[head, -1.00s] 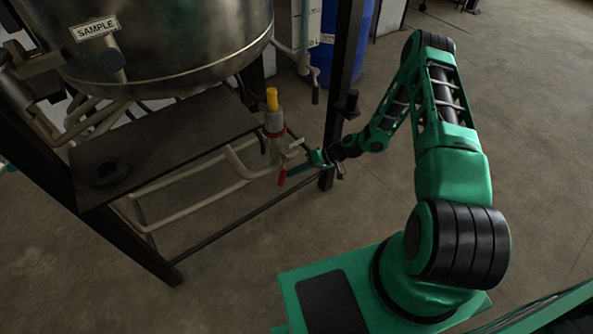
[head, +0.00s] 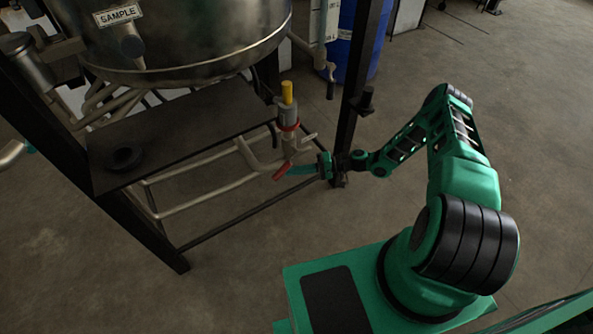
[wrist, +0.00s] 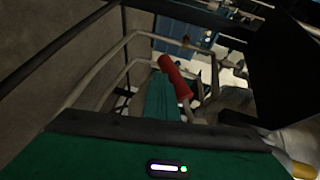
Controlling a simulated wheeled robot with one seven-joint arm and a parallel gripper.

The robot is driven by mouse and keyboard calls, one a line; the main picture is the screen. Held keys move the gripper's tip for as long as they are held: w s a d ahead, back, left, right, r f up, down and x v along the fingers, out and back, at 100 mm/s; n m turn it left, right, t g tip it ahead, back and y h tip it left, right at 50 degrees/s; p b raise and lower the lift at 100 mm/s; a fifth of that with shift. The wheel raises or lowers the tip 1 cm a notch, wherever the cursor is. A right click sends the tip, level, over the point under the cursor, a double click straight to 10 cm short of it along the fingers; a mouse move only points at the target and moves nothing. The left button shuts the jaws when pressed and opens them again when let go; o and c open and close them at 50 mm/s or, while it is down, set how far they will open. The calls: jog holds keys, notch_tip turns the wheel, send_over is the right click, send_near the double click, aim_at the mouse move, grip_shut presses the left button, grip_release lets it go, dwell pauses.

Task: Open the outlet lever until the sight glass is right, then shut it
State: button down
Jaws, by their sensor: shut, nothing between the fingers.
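In the wrist view the red lever (wrist: 175,77) stands just beyond and right of the shut fingers (wrist: 160,97). They look close to touching, but I cannot tell contact. A pale gauge strip (head: 324,22), perhaps the sight glass, stands behind the tank; its level cannot be read.
A steel tank (head: 190,35) labelled SAMPLE sits above a dark shelf (head: 190,125). A black frame post (head: 358,95) stands right beside my gripper. Pale pipes (head: 205,200) run under the shelf. A blue drum (head: 365,40) is behind. Open floor lies to the right.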

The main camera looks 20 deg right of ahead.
aim_at(286, 170)
jog(key=shift+s+a+r, duration=0.25)
jog(key=shift+a+r, duration=0.55)
jog(key=shift+s+a+r, duration=0.25)
jog(key=shift+a+r, duration=0.6)
jog(key=shift+r, duration=0.05)
dwell(1.0)
